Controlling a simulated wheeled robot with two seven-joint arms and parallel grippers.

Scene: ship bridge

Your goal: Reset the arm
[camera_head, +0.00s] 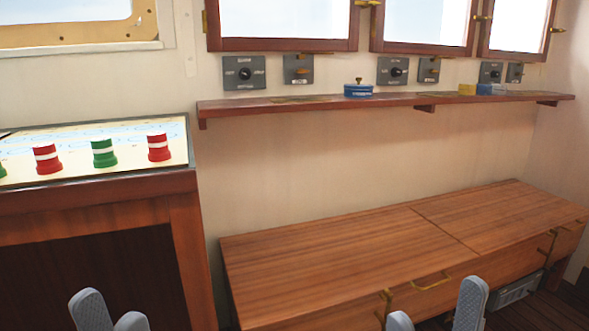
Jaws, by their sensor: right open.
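My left gripper (111,309) shows at the bottom left edge, in front of the dark front of the chart cabinet. Only its two grey fingertips are in view, with a small gap between them and nothing seen in it. My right gripper (436,304) shows at the bottom edge right of the middle, in front of the wooden bench. Its two grey fingertips stand wide apart and empty. The rest of both arms is out of view below.
A wooden bench (370,235) with brass handles runs along the wall. A chart table (120,182) at left carries red and green buoy markers (104,154). A grey crate (515,290) sits by the bench.

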